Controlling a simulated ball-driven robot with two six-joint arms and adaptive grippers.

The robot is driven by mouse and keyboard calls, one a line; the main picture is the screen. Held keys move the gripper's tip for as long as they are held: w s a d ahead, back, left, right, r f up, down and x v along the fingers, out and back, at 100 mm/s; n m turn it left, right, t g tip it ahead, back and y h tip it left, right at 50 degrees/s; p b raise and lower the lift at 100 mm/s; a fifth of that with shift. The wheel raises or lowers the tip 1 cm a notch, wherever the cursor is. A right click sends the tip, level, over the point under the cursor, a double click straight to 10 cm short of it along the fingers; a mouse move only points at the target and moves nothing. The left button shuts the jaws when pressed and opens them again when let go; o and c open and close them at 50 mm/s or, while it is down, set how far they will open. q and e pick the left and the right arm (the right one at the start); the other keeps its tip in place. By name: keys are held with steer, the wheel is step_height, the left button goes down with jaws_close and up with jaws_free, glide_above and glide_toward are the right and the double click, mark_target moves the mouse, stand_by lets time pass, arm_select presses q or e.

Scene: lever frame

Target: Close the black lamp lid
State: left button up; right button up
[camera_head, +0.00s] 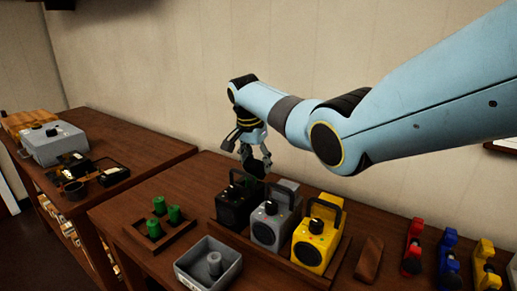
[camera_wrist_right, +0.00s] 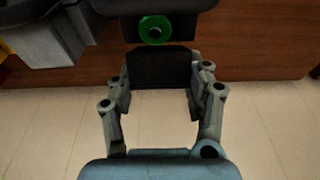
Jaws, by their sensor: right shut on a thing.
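The black lamp (camera_head: 234,204) stands upright at the left end of a row of three lamps. My right gripper (camera_head: 255,163) is just above and behind it, at its back side. In the right wrist view a black flat panel (camera_wrist_right: 160,68), which looks like the lamp's lid, sits between the fingers of my right gripper (camera_wrist_right: 160,95), and the gripper is shut on it. Beyond the panel a round green end (camera_wrist_right: 155,29) shows in a dark body. The lid's hinge is hidden. My left gripper is not in view.
A grey lamp (camera_head: 268,226) and a yellow lamp (camera_head: 315,245) stand close to the right. A wooden tray with green cylinders (camera_head: 154,228) and a grey box (camera_head: 210,262) are in front and left. Red, blue and yellow items (camera_head: 448,254) stand at right.

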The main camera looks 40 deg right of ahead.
steer(key=shift+s+a+r+h+p, duration=0.1)
steer(key=shift+a+r+h+p, duration=0.1)
steer(key=shift+a+h+p, duration=0.4)
steer(key=shift+t+h+p, duration=0.3)
steer(key=shift+h+p, duration=0.1)
steer(key=shift+h, duration=0.1)
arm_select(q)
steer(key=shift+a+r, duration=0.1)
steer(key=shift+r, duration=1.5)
arm_select(e)
steer(key=shift+s+a+f+h, duration=0.15)
steer(key=shift+a+f+h, duration=0.15)
steer(key=shift+h, duration=0.7)
steer(key=shift+t, duration=0.3)
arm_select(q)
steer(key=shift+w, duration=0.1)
arm_select(e)
steer(key=o, duration=1.2)
steer(key=shift+a+r, duration=0.1)
steer(key=v, duration=1.2)
steer(key=shift+a, duration=0.1)
